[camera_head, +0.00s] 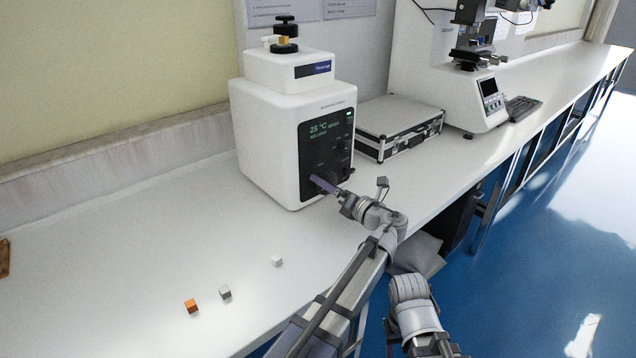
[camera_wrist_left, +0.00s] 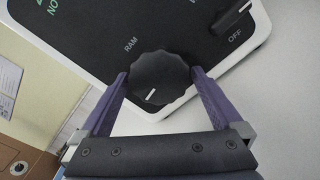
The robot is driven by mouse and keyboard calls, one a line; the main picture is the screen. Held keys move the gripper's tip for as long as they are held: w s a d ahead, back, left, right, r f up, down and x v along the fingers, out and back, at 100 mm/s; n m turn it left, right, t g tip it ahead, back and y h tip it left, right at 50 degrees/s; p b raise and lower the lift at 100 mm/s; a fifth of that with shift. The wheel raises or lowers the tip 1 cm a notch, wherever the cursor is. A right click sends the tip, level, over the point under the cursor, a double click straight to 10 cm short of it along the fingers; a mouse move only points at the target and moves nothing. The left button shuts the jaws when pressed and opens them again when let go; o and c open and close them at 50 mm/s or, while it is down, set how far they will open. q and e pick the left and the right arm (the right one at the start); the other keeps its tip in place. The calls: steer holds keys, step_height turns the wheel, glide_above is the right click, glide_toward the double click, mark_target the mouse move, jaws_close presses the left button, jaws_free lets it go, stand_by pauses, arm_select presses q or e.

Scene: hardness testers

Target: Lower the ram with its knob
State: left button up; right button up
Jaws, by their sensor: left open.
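A white tester (camera_head: 265,140) with a dark front panel stands on the bench in the head view. Its green display reads 25 °C and seems to say no load. In the left wrist view, a black fluted knob (camera_wrist_left: 153,78) sits beside the label RAM, with a white mark on its lower face. My left gripper (camera_head: 320,183) reaches the lower part of the panel. In the left wrist view its purple fingers (camera_wrist_left: 160,82) are open, one on each side of the knob. I cannot tell whether they touch it. The ram itself is not clearly visible.
A black switch lever (camera_wrist_left: 230,17) marked OFF is close right of the knob. A silver case (camera_head: 400,125) and another instrument (camera_head: 450,75) stand to the right. Orange (camera_head: 190,306), grey (camera_head: 225,292) and white (camera_head: 277,260) cubes lie on the bench, left of my arm.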

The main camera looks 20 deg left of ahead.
arm_select(q)
steer(key=shift+c, duration=0.2)
steer(key=c, duration=1.1)
steer(key=shift+n, duration=0.3)
steer(key=shift+w+d+n, duration=0.1)
steer(key=shift+n, duration=3)
steer(key=o, duration=1.1)
steer(key=shift+o, duration=0.2)
